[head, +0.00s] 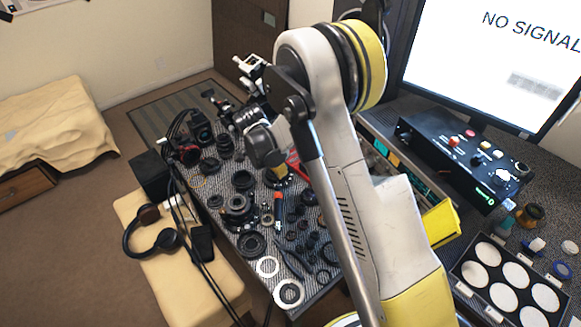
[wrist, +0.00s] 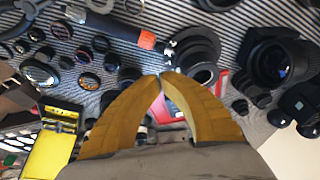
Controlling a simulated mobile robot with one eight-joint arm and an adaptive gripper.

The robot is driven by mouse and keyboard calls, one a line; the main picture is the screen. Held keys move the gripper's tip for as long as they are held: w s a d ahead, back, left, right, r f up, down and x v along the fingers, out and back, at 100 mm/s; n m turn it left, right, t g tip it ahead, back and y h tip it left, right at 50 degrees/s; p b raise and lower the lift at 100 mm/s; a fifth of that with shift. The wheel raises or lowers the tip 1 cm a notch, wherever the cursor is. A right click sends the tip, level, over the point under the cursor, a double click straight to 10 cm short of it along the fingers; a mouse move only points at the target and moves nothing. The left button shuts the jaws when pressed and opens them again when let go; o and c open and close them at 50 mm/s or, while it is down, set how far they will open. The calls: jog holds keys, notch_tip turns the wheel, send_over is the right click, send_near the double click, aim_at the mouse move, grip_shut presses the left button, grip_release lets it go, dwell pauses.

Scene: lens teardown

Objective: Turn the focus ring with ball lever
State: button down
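My gripper (wrist: 160,76) shows as two yellow fingers in the wrist view. Their tips meet with nothing visible between them. In the head view my gripper (head: 292,163) is largely hidden behind my arm, low over the table's cluttered middle. A black stepped lens part with rings (wrist: 195,50) lies just beyond and right of the fingertips in the wrist view; I see no clear contact. I cannot make out a ball lever on it, nor tell for sure which part is the focus ring.
The striped table (wrist: 225,12) is crowded with several lens parts. An orange-tipped tool (wrist: 147,40) lies left of the tips. A larger black lens body (wrist: 275,60) stands at right. A yellow bin (wrist: 48,155) is at lower left. A monitor (head: 490,60) stands at the right.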

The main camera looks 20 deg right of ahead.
jog(key=x, duration=0.2)
jog(key=b+x, duration=0.1)
jog(key=x, duration=0.2)
jog(key=b+x, duration=0.1)
jog(key=x, duration=0.1)
jog(key=shift+s+a+f, duration=0.15)
jog(key=shift+a+f, duration=0.05)
jog(key=shift+f, duration=0.05)
jog(key=shift+d+f, duration=0.25)
jog(key=shift+f, duration=0.3)
